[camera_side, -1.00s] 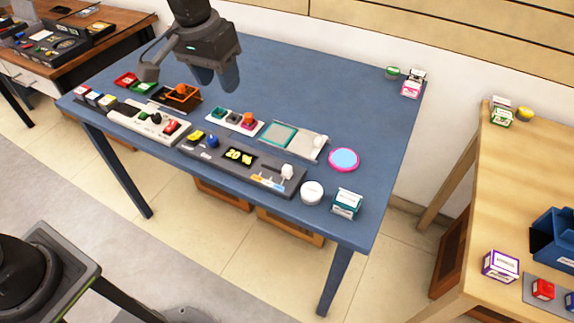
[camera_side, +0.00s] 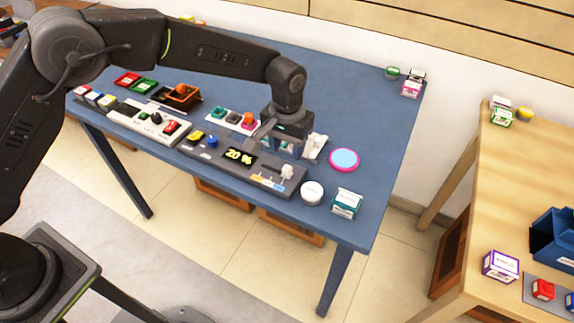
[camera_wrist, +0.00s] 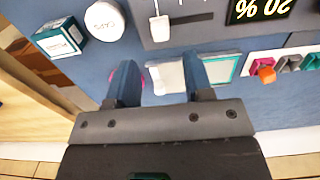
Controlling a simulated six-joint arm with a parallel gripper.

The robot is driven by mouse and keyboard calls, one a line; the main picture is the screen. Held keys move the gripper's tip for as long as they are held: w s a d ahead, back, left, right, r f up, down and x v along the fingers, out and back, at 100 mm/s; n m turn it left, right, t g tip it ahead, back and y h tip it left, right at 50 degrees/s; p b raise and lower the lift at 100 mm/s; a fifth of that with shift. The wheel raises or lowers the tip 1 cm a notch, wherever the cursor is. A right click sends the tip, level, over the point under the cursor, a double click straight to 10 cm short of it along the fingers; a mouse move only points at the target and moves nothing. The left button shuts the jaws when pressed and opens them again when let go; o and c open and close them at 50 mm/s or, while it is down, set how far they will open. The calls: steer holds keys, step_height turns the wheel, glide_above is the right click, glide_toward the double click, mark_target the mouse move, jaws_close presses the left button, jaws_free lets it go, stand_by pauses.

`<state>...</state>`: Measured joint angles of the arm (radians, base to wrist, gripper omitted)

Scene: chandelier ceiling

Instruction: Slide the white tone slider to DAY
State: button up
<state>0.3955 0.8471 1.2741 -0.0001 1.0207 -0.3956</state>
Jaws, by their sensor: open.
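The tone slider's white knob (camera_side: 287,171) stands on the right part of the long grey panel (camera_side: 262,172), beside a strip with orange and blue patches. In the wrist view the white knob (camera_wrist: 160,28) sits at the top centre beside a short slot. The DAY label is too small to read. My gripper (camera_side: 281,150) points down behind the panel, over the pale plate with the teal square. In the wrist view my gripper (camera_wrist: 160,84) is open and empty, its two blue-grey fingers apart. The knob lies beyond the fingertips, apart from them.
The panel's display (camera_side: 239,156) reads 20 %. A round white tub (camera_side: 312,192) and a teal-white box (camera_side: 346,203) stand right of the panel. A pink-rimmed disc (camera_side: 344,160) lies behind them.

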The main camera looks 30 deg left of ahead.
mark_target(287, 167)
step_height(287, 167, down, 7)
steer(key=shift+f, duration=0.1)
steer(key=shift+c, duration=0.4)
jaws_close()
stand_by(0.4)
